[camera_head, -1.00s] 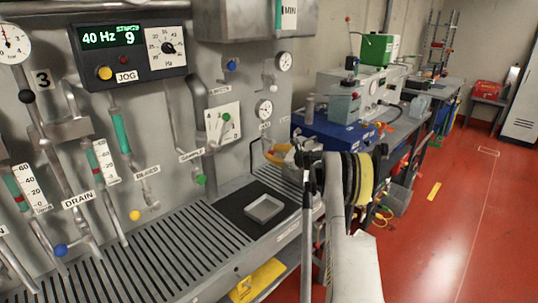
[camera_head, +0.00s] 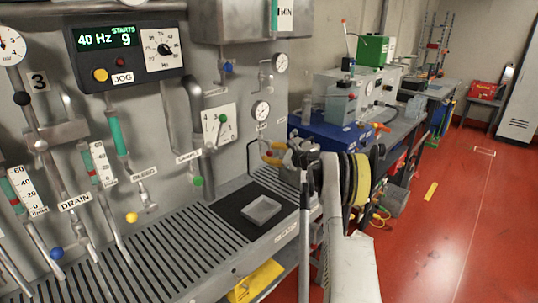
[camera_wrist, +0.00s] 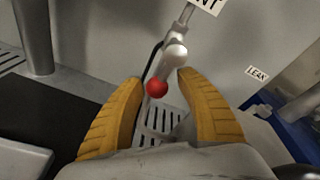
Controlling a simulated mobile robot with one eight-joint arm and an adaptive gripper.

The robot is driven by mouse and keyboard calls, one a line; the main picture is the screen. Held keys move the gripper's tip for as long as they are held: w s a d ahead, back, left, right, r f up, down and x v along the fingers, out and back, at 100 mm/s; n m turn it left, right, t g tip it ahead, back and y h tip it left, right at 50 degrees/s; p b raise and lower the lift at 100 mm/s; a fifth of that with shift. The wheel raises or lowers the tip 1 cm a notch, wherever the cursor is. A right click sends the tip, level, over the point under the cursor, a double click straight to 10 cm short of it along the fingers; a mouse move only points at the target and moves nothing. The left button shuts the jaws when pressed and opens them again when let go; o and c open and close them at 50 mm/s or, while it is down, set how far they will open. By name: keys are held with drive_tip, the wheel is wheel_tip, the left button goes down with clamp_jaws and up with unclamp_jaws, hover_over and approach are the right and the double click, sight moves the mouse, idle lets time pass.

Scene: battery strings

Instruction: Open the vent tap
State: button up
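The vent tap (camera_wrist: 176,54) is a grey fitting with a red ball knob (camera_wrist: 157,88), below a label (camera_wrist: 206,4) of which only "NT" shows in the wrist view. My gripper (camera_wrist: 160,78) is open, with its two yellow fingers apart on either side of the red knob. The knob lies between the fingertips in the picture; I see no clear contact. In the head view my gripper (camera_head: 275,151) is at the right end of the panel, below a round gauge (camera_head: 260,111), and partly hides the tap.
A slotted drain bench (camera_head: 150,255) runs below the panel, with a small grey tray (camera_head: 262,210) on a black mat. A "LEAK" label (camera_wrist: 258,73) is at the right in the wrist view. A blue box (camera_head: 335,138) stands beyond my gripper.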

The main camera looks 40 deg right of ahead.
drive_tip(key=shift+s, duration=0.1)
drive_tip(key=a+v, duration=0.1)
drive_tip(key=v, duration=1)
drive_tip(key=shift+s+d, duration=0.4)
drive_tip(key=shift+d, duration=0.05)
drive_tip(key=shift+r, duration=0.1)
drive_tip(key=w+a+r+n+g+y, duration=0.15)
drive_tip(key=a+r+n, duration=0.25)
drive_tip(key=a, duration=0.6)
drive_tip(key=w+a+r+n+g, duration=0.1)
drive_tip(key=a+r+n+g, duration=0.15)
drive_tip(key=a, duration=0.85)
drive_tip(key=s+a+r+n+g, duration=0.1)
drive_tip(key=s+a+r+n, duration=0.2)
drive_tip(key=a, duration=0.5)
drive_tip(key=s+a+r+n+g, duration=0.1)
drive_tip(key=s+a+n, duration=0.3)
drive_tip(key=a, duration=0.3)
drive_tip(key=s+a+n+g, duration=0.2)
drive_tip(key=s+a+n, duration=0.5)
drive_tip(key=s+a, duration=0.4)
drive_tip(key=s+a+f+n+h, duration=0.1)
drive_tip(key=s+a+f+n, duration=0.1)
drive_tip(key=s, duration=0.5)
drive_tip(key=s+a+f+n+h, duration=0.1)
drive_tip(key=s+a+f+n, duration=0.2)
drive_tip(key=s+n, duration=0.2)
drive_tip(key=shift+s+f+n+g+h, duration=0.3)
drive_tip(key=shift+s+f+n+h, duration=0.1)
drive_tip(key=shift+s, duration=0.65)
